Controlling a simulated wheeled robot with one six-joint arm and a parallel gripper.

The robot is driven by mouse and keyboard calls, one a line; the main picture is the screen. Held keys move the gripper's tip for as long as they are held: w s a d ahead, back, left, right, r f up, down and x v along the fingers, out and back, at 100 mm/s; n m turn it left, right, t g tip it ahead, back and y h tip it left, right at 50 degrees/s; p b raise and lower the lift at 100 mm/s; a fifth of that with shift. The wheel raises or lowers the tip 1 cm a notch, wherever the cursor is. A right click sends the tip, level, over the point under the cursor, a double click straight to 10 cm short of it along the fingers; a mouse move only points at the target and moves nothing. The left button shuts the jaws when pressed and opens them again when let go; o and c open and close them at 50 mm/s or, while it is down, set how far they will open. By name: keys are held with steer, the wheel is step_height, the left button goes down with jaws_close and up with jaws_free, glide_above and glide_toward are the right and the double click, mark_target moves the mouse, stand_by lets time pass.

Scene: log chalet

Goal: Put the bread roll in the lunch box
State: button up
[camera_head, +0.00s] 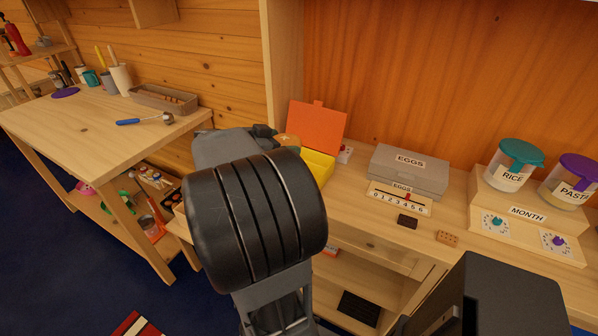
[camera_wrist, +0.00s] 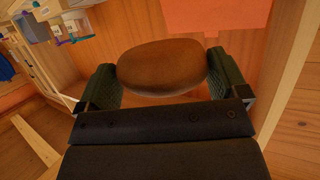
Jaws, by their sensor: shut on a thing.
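The brown bread roll (camera_wrist: 160,66) sits between the two fingers of my gripper (camera_wrist: 163,76), touching both. In the head view the roll (camera_head: 288,140) shows only in part behind my arm, and my gripper (camera_head: 266,132) is mostly hidden. The lunch box has a yellow base (camera_head: 318,166) and an orange lid (camera_head: 316,128) standing open. The roll appears at the box's left side, by the lid; I cannot tell its height over the base. The lid also shows in the wrist view (camera_wrist: 217,20). My arm hides the left part of the base.
Right of the lunch box are a grey eggs box (camera_head: 409,172), a number scale (camera_head: 399,198), a dark block (camera_head: 407,221) and a tan block (camera_head: 447,238). Rice (camera_head: 514,165) and pasta (camera_head: 569,181) jars stand further right. A wooden table (camera_head: 92,128) is at left.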

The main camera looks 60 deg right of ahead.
mark_target(295, 142)
steer(key=shift+m+g+y, duration=0.5)
steer(key=shift+m+g, duration=0.4)
steer(key=s, duration=0.1)
steer(key=s+r, duration=0.1)
steer(key=s, duration=0.1)
steer(key=s+r, duration=0.1)
steer(key=shift+s+a+r, duration=0.2)
steer(key=shift+a+r, duration=0.05)
steer(key=w+d+f, duration=0.1)
steer(key=w+d, duration=0.1)
steer(key=w+d+f, duration=0.1)
steer(key=w, duration=0.1)
steer(key=w+d+f, duration=0.2)
steer(key=shift+w+d, duration=0.3)
steer(key=shift+w, duration=0.05)
steer(key=shift+w+d+f+b, duration=0.1)
steer(key=shift+w+d+f, duration=0.45)
steer(key=shift+f, duration=0.9)
steer(key=shift+w+d+f+b, duration=0.1)
steer(key=shift+w+d+f, duration=0.45)
steer(key=shift+f, duration=0.9)
steer(key=shift+w+d+f+b, duration=0.1)
steer(key=shift+w+d+f, duration=0.45)
steer(key=shift+f, duration=0.9)
steer(key=shift+w+a, duration=0.15)
steer(key=shift+a, duration=0.05)
steer(key=shift+f, duration=0.45)
steer(key=shift+f, duration=0.15)
